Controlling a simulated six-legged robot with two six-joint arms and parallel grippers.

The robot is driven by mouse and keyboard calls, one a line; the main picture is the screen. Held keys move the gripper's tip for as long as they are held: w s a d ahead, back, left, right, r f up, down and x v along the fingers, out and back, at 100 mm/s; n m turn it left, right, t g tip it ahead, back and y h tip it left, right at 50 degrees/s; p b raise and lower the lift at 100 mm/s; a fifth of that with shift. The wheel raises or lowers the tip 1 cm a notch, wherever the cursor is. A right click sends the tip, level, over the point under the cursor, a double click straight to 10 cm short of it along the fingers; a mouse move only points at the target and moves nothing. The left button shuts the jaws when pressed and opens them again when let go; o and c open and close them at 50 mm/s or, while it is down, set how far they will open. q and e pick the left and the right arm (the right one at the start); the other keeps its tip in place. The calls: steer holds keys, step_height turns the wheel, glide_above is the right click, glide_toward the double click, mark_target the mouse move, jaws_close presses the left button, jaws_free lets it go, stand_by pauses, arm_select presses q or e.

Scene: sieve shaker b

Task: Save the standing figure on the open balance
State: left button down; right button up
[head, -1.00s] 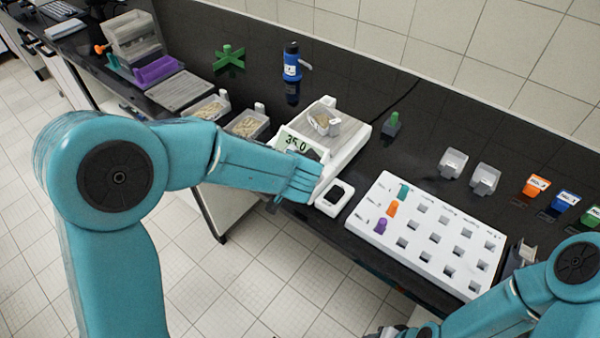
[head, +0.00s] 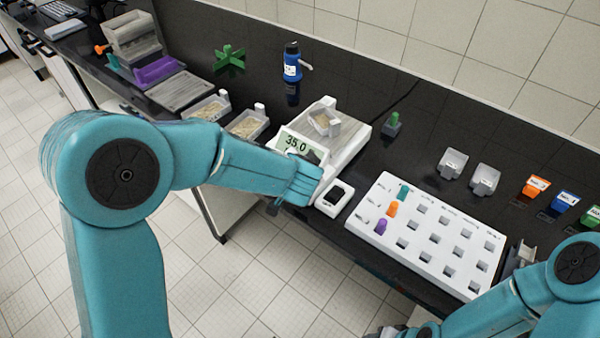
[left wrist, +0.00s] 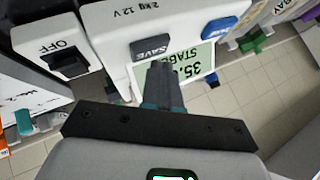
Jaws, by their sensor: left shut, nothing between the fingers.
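The open balance (head: 352,137) stands on the black bench with a small clear tray of material (head: 325,123) on its pan. Its display (head: 297,142) reads 35.0; in the left wrist view the display (left wrist: 200,62) appears upside down, with part of "STABLE" legible. The dark grey SAVE key (left wrist: 150,47) is beside the display. My left gripper (left wrist: 161,68) is shut and empty, its tips over the near edge of the SAVE key; I cannot tell whether they touch it. My right gripper (head: 388,332) is barely visible at the bottom edge.
A white switch box marked OFF (left wrist: 62,50) stands beside the balance. A white rack (head: 425,235) with several square holes and coloured plugs is to the right. Sample trays (head: 247,125) stand left of the balance.

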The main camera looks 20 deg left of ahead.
arm_select(q)
steer(key=shift+f, duration=0.6)
stand_by(0.7)
steer(key=shift+r, duration=0.1)
steer(key=shift+r+p, duration=0.85)
steer(key=shift+p, duration=0.4)
step_height(320, 180, up, 5)
steer(key=p, duration=0.6)
steer(key=shift+r+p, duration=0.1)
steer(key=shift+p, duration=0.2)
steer(key=shift+s, duration=0.1)
